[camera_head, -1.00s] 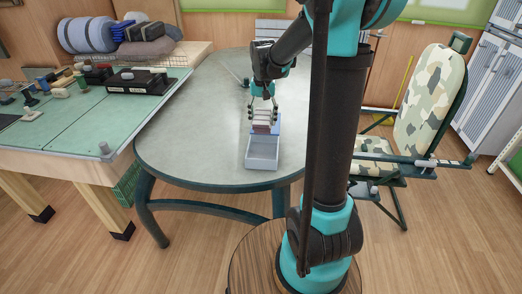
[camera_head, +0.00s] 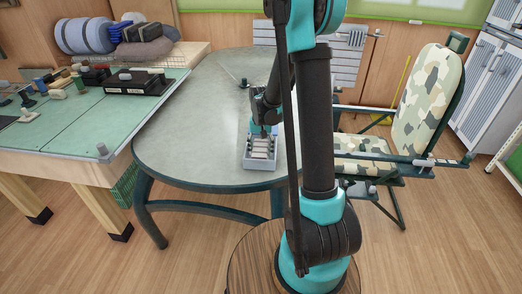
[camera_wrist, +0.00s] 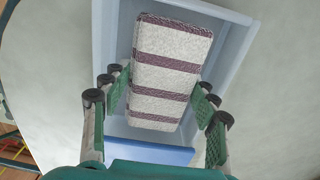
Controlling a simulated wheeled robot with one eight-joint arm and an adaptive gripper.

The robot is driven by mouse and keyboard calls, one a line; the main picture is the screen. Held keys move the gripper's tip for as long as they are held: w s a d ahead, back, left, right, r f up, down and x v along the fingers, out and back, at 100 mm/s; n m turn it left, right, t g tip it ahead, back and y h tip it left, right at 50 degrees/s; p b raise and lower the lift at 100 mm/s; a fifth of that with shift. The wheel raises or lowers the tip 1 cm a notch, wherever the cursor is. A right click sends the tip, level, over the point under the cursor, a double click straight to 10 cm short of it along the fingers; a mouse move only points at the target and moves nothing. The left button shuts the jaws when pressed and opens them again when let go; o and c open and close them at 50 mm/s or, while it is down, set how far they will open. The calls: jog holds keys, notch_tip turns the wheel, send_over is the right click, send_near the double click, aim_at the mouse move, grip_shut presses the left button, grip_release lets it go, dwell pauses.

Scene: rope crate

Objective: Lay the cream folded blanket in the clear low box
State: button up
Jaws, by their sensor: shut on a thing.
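The cream folded blanket with dark purple stripes (camera_wrist: 168,75) is between the fingers of my gripper (camera_wrist: 162,100) in the wrist view. In the head view the blanket (camera_head: 260,148) shows over the clear low box (camera_head: 260,165), inside its outline. My gripper (camera_head: 260,133) is shut on the blanket and points down at the box. In the wrist view the box's pale blue wall (camera_wrist: 236,45) surrounds the blanket on the sides I can see. I cannot tell whether the blanket touches the box floor.
The box stands on a grey rounded table (camera_head: 190,140) with clear room to its left. A green-topped bench (camera_head: 75,130) with tools stands at the left. A camouflage chair (camera_head: 425,95) stands at the right. A blue piece (camera_wrist: 150,150) lies at the box's near end.

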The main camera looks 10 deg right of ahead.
aim_at(261, 148)
jog(key=shift+f, duration=0.15)
jog(key=o, duration=1.5)
jog(key=shift+o, duration=0.2)
notch_tip(261, 148, up, 12)
jog(key=s+d+f+n+t, duration=0.1)
jog(key=s+d+f+t, duration=0.1)
jog(key=s, duration=0.9)
jog(key=s+d+f+n+t, duration=0.2)
jog(key=s+f, duration=0.1)
jog(key=s, duration=0.8)
jog(key=shift+w+r, duration=0.1)
